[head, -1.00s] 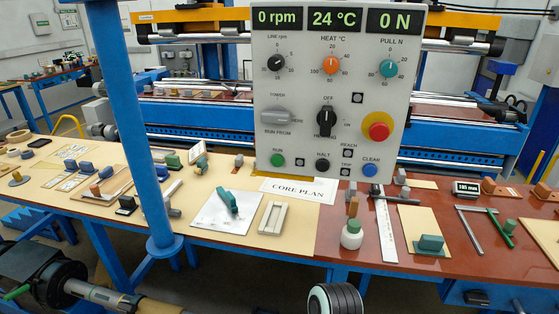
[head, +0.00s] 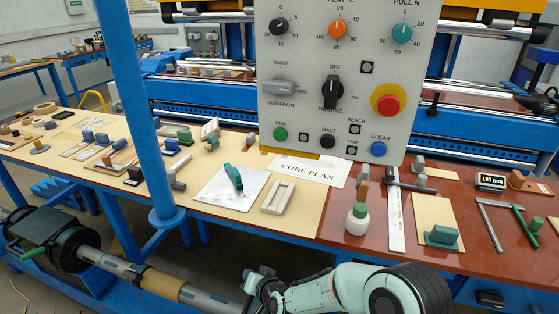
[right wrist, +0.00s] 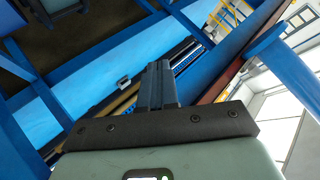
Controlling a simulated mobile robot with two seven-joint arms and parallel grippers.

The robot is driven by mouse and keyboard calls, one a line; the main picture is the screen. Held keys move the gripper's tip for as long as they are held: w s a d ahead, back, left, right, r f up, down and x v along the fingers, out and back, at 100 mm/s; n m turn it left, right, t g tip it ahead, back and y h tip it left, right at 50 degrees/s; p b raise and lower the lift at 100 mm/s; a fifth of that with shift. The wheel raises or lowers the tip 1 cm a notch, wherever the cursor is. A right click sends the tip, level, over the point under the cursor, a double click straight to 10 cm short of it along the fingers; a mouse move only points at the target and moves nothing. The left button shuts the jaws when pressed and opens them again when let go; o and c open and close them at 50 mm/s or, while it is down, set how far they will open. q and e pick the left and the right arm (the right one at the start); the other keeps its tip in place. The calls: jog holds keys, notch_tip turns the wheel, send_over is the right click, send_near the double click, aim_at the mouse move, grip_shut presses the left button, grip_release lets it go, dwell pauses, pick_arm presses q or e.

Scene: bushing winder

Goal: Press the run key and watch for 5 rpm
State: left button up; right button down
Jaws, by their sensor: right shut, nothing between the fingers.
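The run key is the green round button (head: 280,134) under the label RUN, at the lower left of the grey control panel (head: 310,150). The panel's top is cut off in the head view, so the rpm display is out of sight. My right gripper (head: 250,284) is at the bottom of the head view, low in front of the table and well below the key, touching no part of the panel. In the right wrist view its fingers (right wrist: 158,70) are closed together and empty. My left gripper is not in view.
Beside the run key are a black HALT button (head: 328,142), a blue CLEAR button (head: 379,149) and a red stop knob (head: 389,105). A blue post (head: 140,100) stands left of the panel. The table (head: 335,225) below carries small parts and a CORE PLAN card (head: 305,168).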

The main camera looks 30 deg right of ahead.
aim_at(280, 135)
jog(key=d+r+m+t+b, duration=0.1)
jog(key=r+t, duration=0.2)
jog(key=r, duration=0.9)
jog(key=s+d+r+m+t+h+b, duration=0.1)
jog(key=d+r+m+t, duration=0.1)
jog(key=r, duration=1)
jog(key=d+r+m+t+h+b, duration=0.1)
jog(key=r+t, duration=0.3)
jog(key=r, duration=0.9)
jog(key=shift+s+d+m, duration=0.3)
jog(key=shift+s+d, duration=0.05)
jog(key=shift+s, duration=0.05)
jog(key=shift+w+d+f+b, duration=0.1)
jog(key=shift+w+d+b, duration=0.15)
jog(key=shift+w+d, duration=1.35)
jog(key=shift+w+d+b, duration=0.2)
jog(key=shift+w+d, duration=1.1)
jog(key=shift+d, duration=0.45)
jog(key=shift+d, duration=0.1)
